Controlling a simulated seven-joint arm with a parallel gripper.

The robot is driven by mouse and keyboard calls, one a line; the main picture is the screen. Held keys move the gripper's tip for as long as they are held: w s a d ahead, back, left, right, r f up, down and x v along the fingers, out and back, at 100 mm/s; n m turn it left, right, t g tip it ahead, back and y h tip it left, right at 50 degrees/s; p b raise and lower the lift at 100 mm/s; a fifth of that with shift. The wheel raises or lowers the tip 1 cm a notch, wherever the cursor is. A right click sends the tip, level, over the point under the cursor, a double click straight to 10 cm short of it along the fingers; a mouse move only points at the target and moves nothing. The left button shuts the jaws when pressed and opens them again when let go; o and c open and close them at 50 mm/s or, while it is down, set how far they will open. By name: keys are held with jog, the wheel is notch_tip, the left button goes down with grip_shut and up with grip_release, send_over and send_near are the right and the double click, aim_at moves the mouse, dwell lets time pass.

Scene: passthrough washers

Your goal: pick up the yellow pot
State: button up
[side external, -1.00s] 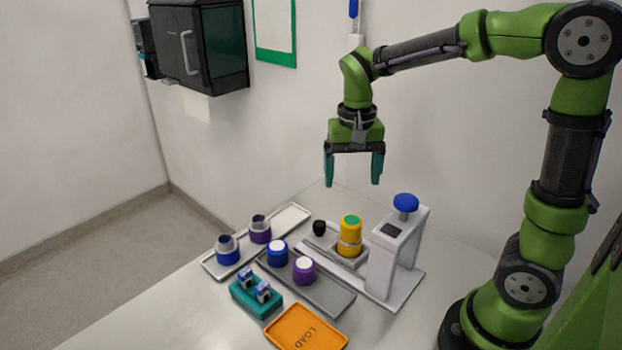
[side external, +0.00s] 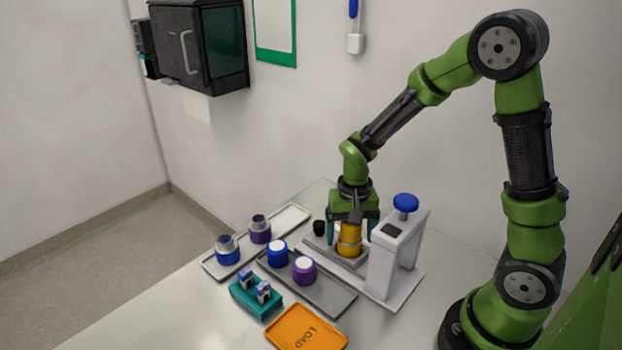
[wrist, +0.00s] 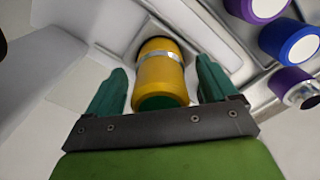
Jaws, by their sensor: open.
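The yellow pot (side external: 349,240) stands upright in the light tray of the white press-like device (side external: 394,258). Its upper part is hidden behind my gripper in the side view. My gripper (side external: 352,238) is lowered over it with the fingers open. In the wrist view the yellow pot (wrist: 160,77) shows a silver band and a green top, and lies between the two teal fingertips of my gripper (wrist: 160,78). A visible gap separates each finger from the pot, so it is not gripped.
A small black cup (side external: 319,228) sits just left of the pot. Blue (side external: 277,253) and purple (side external: 304,270) white-topped pots stand on a grey tray (side external: 325,297) in front. A teal block (side external: 250,304) and an orange LOAD tray (side external: 306,328) are nearer. The blue-knobbed device rises close on the right.

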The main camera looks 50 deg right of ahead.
jog(key=shift+f, duration=0.65)
jog(key=c, duration=1.4)
jog(key=shift+r, duration=6.55)
